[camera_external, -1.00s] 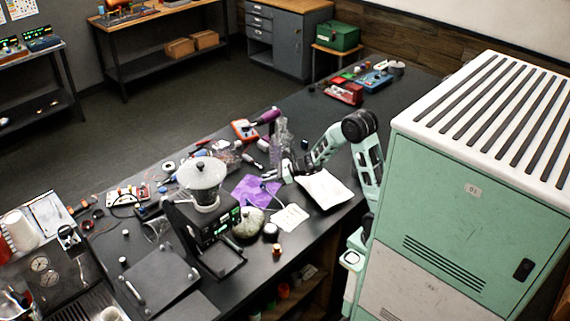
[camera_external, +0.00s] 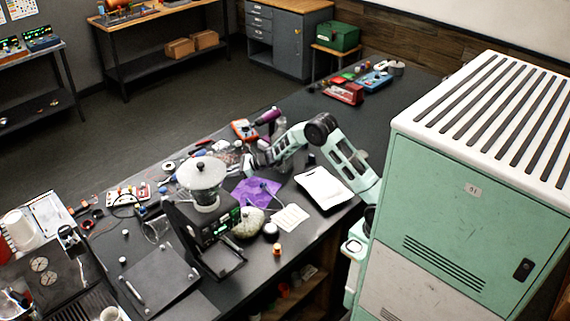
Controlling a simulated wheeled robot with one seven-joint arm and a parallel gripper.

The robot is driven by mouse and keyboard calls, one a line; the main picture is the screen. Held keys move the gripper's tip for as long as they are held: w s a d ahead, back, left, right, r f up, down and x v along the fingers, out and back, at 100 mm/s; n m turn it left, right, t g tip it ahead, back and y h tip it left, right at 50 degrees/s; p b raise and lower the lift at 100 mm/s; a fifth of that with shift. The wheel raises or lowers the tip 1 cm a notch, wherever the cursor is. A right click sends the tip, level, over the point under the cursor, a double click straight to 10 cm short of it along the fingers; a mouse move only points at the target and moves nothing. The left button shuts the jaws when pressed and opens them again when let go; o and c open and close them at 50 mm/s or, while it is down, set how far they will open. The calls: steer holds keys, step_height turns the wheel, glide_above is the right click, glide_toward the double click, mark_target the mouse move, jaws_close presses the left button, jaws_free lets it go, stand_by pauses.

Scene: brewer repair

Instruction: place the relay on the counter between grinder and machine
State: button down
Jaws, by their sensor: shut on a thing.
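My gripper (camera_external: 247,165) is low over the cluttered middle of the counter, behind and right of the grinder, near the purple cloth (camera_external: 247,189). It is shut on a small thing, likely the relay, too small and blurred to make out. The black grinder (camera_external: 205,225) with its clear hopper stands at the counter's centre. The coffee machine (camera_external: 55,270) is partly in view at the lower left. Between them lies the dark counter (camera_external: 112,246), with a flat dark panel (camera_external: 160,276) on it.
Loose parts, wires and a white circuit board (camera_external: 128,193) crowd the counter's far side. A white tray (camera_external: 325,187), a round jar (camera_external: 250,222) and a white paper (camera_external: 290,217) lie right of the grinder.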

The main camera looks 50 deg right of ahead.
mark_target(232, 183)
step_height(232, 183, down, 3)
steer(key=shift+f+p, duration=0.15)
steer(key=shift+p, duration=0.2)
steer(key=shift+w+a+f+p, duration=0.1)
steer(key=shift+w+f+p, duration=0.1)
steer(key=shift+f+p, duration=0.1)
steer(key=shift+f, duration=0.1)
steer(key=shift+f+b, duration=0.2)
steer(key=shift+b, duration=0.15)
steer(key=c, duration=1.3)
jaws_free()
steer(key=shift+r, duration=0.1)
steer(key=shift+r, duration=0.1)
